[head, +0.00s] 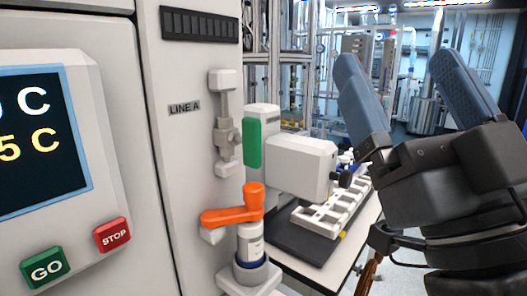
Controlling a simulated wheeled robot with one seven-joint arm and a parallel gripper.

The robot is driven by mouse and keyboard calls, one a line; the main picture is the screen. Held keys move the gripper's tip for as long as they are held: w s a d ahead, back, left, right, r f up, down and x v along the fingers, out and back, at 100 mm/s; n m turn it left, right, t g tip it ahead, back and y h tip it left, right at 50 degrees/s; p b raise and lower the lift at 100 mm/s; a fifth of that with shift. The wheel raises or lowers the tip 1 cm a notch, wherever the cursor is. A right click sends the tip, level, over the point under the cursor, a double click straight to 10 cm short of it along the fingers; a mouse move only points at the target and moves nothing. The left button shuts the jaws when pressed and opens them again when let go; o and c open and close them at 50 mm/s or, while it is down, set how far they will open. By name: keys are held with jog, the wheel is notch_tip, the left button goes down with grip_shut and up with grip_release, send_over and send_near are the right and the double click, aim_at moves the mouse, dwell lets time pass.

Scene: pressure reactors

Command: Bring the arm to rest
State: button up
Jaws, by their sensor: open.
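My gripper (405,75) is at the right of the head view, raised, with its two blue-grey fingers pointing up and spread apart. It is open, and nothing shows between the fingers. It is close to the camera and covers part of the room behind. It is apart from the panel and the bench at its left.
At left is a cabinet with a screen (33,140), a green GO button (45,268) and a red STOP button (112,235). An orange lever (232,214) sits beside the "LINE A" panel (184,109). A white rack (330,215) stands on the bench.

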jog(key=s+d+f+m+g+h, duration=0.1)
jog(key=s+f+m+g+h, duration=0.15)
jog(key=f, duration=0.45)
jog(key=s+d+f+m+g+h+p, duration=0.1)
jog(key=s+f+m+h, duration=0.2)
jog(key=f, duration=0.4)
jog(key=s+d+f+m+g+h, duration=0.2)
jog(key=f+h, duration=0.1)
jog(key=f, duration=0.5)
jog(key=s+d+f+n+g+p, duration=0.1)
jog(key=s+d+f+g, duration=0.2)
jog(key=s+f, duration=0.3)
jog(key=s+d+f+n+g, duration=0.2)
jog(key=s+f, duration=0.4)
jog(key=s, duration=0.9)
jog(key=shift+d+f+g+y+p, duration=0.2)
jog(key=shift+d+g+y+p, duration=0.15)
jog(key=shift+d+g+y, duration=0.15)
